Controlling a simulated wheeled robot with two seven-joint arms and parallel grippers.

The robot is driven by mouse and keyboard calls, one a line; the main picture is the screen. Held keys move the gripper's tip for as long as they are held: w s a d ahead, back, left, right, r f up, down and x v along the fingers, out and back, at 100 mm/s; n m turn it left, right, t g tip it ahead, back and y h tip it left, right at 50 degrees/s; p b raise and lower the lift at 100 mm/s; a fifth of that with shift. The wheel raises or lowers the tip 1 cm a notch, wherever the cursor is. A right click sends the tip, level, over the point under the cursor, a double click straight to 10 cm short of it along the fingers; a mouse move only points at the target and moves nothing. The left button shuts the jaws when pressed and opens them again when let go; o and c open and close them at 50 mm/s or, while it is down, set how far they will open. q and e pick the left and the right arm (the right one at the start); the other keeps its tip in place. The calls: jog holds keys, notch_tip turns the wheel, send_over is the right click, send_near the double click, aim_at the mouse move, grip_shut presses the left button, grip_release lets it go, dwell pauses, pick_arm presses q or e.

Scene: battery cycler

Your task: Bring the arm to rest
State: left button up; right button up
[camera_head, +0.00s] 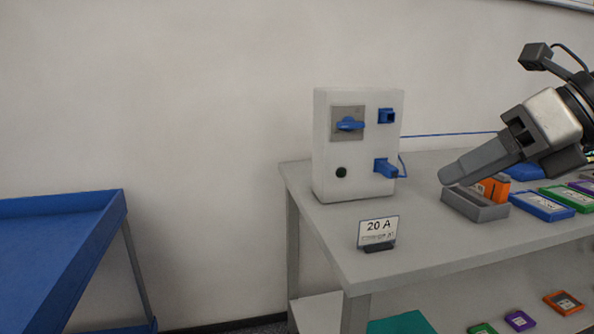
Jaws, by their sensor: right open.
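My right gripper (455,172) comes in from the right edge and hangs above the right part of the grey table (440,246). It is seen side-on, open, with nothing visible between its fingers. Its tip is in front of a grey holder (474,208) in the picture and partly covers it and the orange block (496,187) there. My left gripper is out of view.
A white cycler box (330,150) with a blue rotary switch (350,124) and blue connectors stands on the table. A "20 A" sign (378,231) stands before it. Coloured flat cells (541,206) lie right. A blue tray table (112,203) stands left.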

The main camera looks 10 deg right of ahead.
jog(key=a+f+m+g+y+p, duration=0.1)
jog(key=a+f+m+y, duration=0.15)
jog(key=a+y, duration=0.45)
jog(key=a+f+m+g+y+p, duration=0.1)
jog(key=a+f+m+y, duration=0.15)
jog(key=a+y, duration=0.5)
jog(key=w+d+f+m+t+h+p, duration=0.1)
jog(key=w+d+f+m+t+h, duration=0.1)
jog(key=f+m+t+h, duration=0.85)
jog(key=w+d+f+m+t+h+p, duration=0.1)
jog(key=d+f+m+t+h, duration=0.2)
jog(key=f+m, duration=0.9)
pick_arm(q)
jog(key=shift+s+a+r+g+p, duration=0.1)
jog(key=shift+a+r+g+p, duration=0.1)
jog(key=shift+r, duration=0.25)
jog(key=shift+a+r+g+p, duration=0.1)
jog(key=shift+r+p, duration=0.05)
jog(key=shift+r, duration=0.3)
pick_arm(e)
jog(key=s+a+f+m+g+h, duration=0.2)
jog(key=s+f+m+g+h, duration=0.2)
jog(key=s+f+m+g, duration=0.3)
jog(key=s+f+m, duration=0.4)
jog(key=s+f, duration=0.1)
jog(key=f, duration=0.1)
jog(key=shift+a+g+h, duration=0.3)
jog(key=shift+a+g, duration=0.05)
jog(key=shift+a, duration=0.05)
